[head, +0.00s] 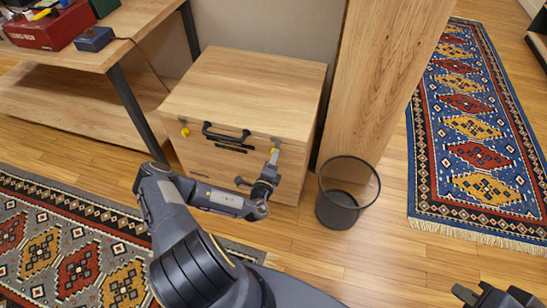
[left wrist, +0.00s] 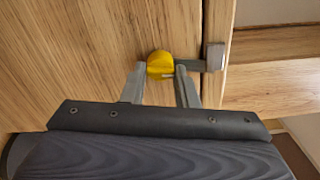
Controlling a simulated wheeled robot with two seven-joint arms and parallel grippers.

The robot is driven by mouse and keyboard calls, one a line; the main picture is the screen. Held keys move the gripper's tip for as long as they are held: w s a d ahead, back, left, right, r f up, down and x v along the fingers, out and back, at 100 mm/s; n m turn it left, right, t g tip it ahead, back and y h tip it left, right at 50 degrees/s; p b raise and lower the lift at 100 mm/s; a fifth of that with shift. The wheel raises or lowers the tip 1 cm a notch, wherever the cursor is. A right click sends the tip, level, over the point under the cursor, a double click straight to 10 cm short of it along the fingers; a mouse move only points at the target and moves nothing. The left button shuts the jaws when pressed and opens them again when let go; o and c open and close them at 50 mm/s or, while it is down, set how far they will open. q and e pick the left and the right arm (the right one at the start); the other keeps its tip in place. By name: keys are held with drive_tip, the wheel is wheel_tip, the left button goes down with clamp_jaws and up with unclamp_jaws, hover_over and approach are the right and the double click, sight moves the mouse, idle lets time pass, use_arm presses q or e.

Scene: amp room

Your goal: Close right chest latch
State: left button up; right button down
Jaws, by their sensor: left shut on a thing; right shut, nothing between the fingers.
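A wooden chest (head: 250,75) stands on the floor against the wall, its lid down. A black handle (head: 226,134) is on its front, with a yellow-knobbed left latch (head: 185,132) beside it. My left gripper (head: 273,158) is at the right latch, which it mostly covers in the head view. In the left wrist view the right latch's yellow knob (left wrist: 160,65) sits between my left fingertips. Its grey bar (left wrist: 190,65) reaches a metal catch (left wrist: 215,57) at the seam; I cannot tell whether it is engaged. My right gripper (head: 495,296) is shut and empty at the bottom right.
A black mesh bin (head: 340,210) stands right of the chest, beside a tall wooden panel (head: 385,80). A wooden bench (head: 90,45) with a red box (head: 45,25) is at the left. Patterned rugs lie left and right.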

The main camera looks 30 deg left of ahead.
use_arm(q)
drive_tip(key=shift+n, duration=1.2)
drive_tip(key=o, duration=1)
drive_tip(key=p+v, duration=0.1)
drive_tip(key=v, duration=0.7)
drive_tip(key=shift+p, duration=0.35)
drive_tip(key=shift+w, duration=0.1)
